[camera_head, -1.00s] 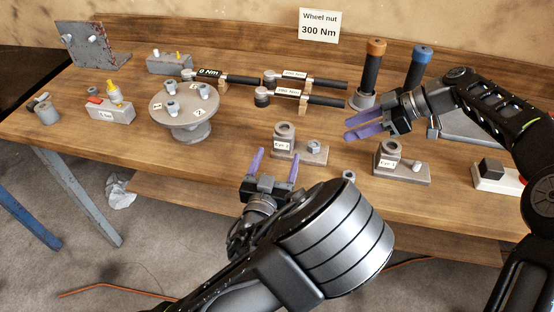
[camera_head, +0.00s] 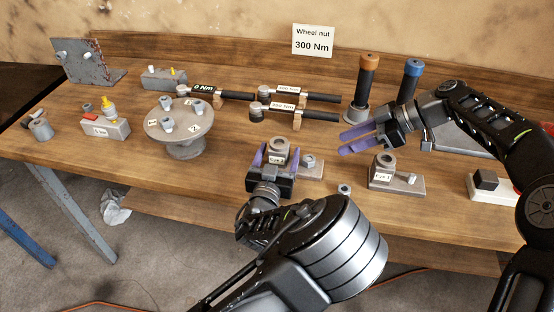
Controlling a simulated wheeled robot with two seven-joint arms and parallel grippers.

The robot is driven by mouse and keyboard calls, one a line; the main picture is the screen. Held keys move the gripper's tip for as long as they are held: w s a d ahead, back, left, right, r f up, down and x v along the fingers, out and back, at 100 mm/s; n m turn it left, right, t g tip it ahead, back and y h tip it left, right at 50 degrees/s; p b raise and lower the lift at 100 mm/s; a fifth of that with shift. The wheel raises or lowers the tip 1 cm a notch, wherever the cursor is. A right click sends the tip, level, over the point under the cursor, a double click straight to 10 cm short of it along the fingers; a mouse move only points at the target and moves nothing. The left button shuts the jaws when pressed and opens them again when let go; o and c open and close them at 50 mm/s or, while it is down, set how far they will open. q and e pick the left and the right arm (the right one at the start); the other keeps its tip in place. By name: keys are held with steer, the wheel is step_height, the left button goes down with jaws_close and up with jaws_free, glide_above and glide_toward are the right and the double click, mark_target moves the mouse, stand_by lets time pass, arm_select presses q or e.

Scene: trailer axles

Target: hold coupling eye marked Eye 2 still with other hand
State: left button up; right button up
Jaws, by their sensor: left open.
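The coupling eye marked Eye 2 (camera_head: 279,145) is a grey upright ring-topped block on a flat base plate near the table's front edge. Its label is partly covered by my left gripper. My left gripper (camera_head: 276,156) is open, with one purple finger on each side of Eye 2's block. I cannot tell whether the fingers touch it. My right gripper (camera_head: 346,141) is open and empty, above the table to the right of Eye 2, its fingers pointing left.
A second coupling eye (camera_head: 386,165) stands to the right, with a loose nut (camera_head: 344,189) left of it. A round hub (camera_head: 184,127), torque wrenches (camera_head: 285,107) and upright orange-capped (camera_head: 367,80) and blue-capped (camera_head: 411,80) tools stand behind. Bare table lies between hub and Eye 2.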

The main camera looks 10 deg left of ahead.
arm_select(q)
steer(key=shift+c, duration=0.4)
jaws_close()
stand_by(0.4)
steer(key=c, duration=0.6)
jaws_free()
steer(key=shift+c, duration=0.2)
jaws_close()
